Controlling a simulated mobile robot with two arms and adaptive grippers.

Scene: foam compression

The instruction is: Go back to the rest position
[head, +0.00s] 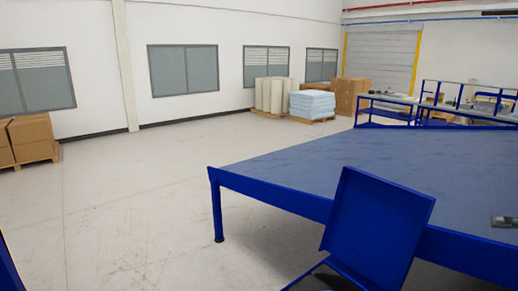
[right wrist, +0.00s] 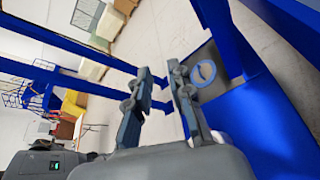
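In the right wrist view my right gripper (right wrist: 160,72) has its two grey fingers apart, with bare floor showing between them and nothing held. In the head view a small grey piece (head: 505,221) at the right edge, over the blue table, looks like the tip of this gripper; the rest is out of frame. My left gripper is not in either view. A blue box with a raised lid-like panel (head: 375,225) stands in front of the table in the head view. In the right wrist view a grey plate with a blue ring (right wrist: 206,72) lies beyond the fingers, to their right.
The large blue table (head: 300,172) fills the right side. Cartons (head: 32,138) stand at the left wall. Light blue stacked sheets (head: 312,104) and pale rolls (head: 272,95) stand on pallets at the back. The floor (head: 130,200) left of the table is clear.

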